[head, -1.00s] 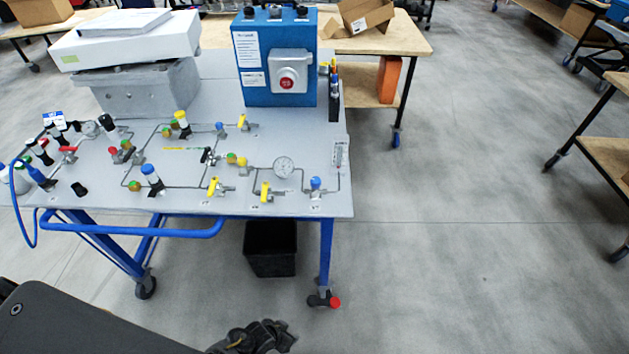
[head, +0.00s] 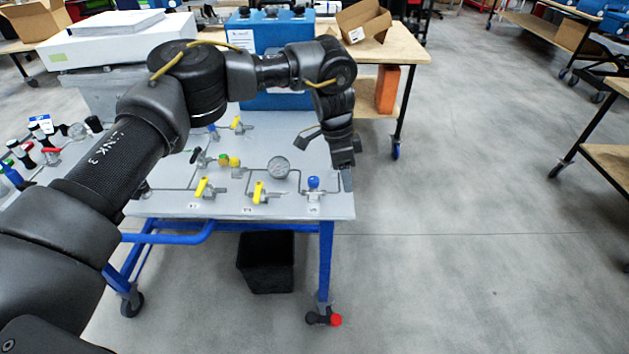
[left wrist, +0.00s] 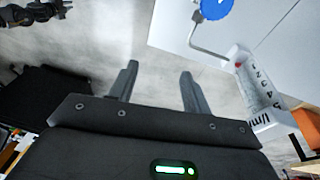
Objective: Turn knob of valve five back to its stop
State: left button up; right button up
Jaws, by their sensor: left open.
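The blue round knob (head: 313,183) sits on the right front corner of the grey panel, and I take it for valve five; its small label is too blurred to be sure. Its blue edge also shows at the top of the left wrist view (left wrist: 214,7). My left gripper (head: 343,165) is above the panel's right edge, right of and behind the knob, apart from it. In the left wrist view its two fingers (left wrist: 155,82) are spread, with only floor between them. How far the knob is turned cannot be told. My right gripper does not show.
A white flow scale (left wrist: 258,85) stands close to the left fingers; my gripper mostly hides it in the head view. A gauge (head: 278,167) and yellow-handled valves (head: 259,191) are left of the knob. A blue box (head: 270,100) stands behind.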

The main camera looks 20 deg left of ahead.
aim_at(314, 179)
pick_arm(q)
jog(key=a+r+n+y, duration=0.3)
jog(key=a+r, duration=0.5)
jog(key=shift+t, duration=0.3)
jog(key=f, duration=0.9)
jog(key=shift+w+f+p, duration=0.3)
jog(key=shift+w, duration=0.05)
jog(key=shift+f, duration=0.8)
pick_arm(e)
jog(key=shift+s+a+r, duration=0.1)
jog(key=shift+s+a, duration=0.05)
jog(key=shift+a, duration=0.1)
pick_arm(q)
jog(key=shift+c, duration=0.2)
jog(key=c, duration=1)
